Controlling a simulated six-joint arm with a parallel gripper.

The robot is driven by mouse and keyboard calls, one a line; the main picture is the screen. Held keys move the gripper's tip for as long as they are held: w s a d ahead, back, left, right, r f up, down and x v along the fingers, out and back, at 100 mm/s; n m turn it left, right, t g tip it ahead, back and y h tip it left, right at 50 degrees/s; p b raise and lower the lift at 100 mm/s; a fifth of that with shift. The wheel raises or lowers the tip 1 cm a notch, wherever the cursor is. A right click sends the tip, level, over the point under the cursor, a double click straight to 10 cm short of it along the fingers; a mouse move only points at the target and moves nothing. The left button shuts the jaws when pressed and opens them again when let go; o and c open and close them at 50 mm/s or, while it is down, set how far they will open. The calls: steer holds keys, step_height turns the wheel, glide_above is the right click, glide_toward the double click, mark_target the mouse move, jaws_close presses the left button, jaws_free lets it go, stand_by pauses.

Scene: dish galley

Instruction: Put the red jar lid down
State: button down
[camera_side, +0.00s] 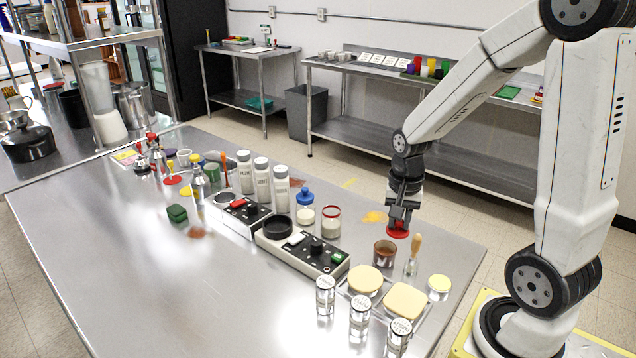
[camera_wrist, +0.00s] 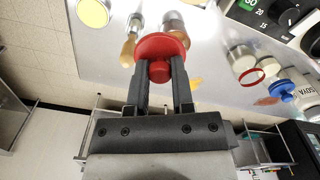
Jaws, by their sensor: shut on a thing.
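My gripper (camera_side: 401,214) is shut on the red jar lid (camera_side: 398,232), which hangs below the fingers in the side view, near the far edge of the steel table (camera_side: 190,290). In the wrist view my gripper (camera_wrist: 160,82) pinches the lid's round knob between its two fingers, and the wide disc of the lid (camera_wrist: 160,44) lies beyond the fingertips. A glass jar with a red rim (camera_side: 330,224) and pale contents stands to the left of the lid. The gap between lid and table is hard to judge.
A brown pot (camera_side: 384,253) and a wooden-handled tool (camera_side: 414,250) stand close by the lid. A blue-lidded jar (camera_side: 305,210), a scale (camera_side: 300,250) and yellow-topped containers (camera_side: 404,301) are around. The table's front left is clear.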

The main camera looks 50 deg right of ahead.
steer(key=shift+s+f+m, duration=0.3)
steer(key=shift+s+f, duration=0.1)
steer(key=shift+s, duration=0.2)
steer(key=shift+w, duration=0.1)
steer(key=w+d+f, duration=0.3)
steer(key=w+f, duration=0.1)
steer(key=w, duration=0.5)
glide_above(357, 246)
steer(key=shift+s+a+f, duration=0.1)
steer(key=shift+s+f, duration=0.05)
steer(key=shift+f, duration=1.2)
steer(key=shift+s+a+f, duration=0.1)
steer(key=shift+f, duration=1.25)
steer(key=shift+w+f, duration=0.1)
steer(key=shift+f, duration=0.1)
steer(key=shift+w+d+f, duration=0.1)
steer(key=shift+f, duration=1.55)
steer(key=shift+f, duration=0.15)
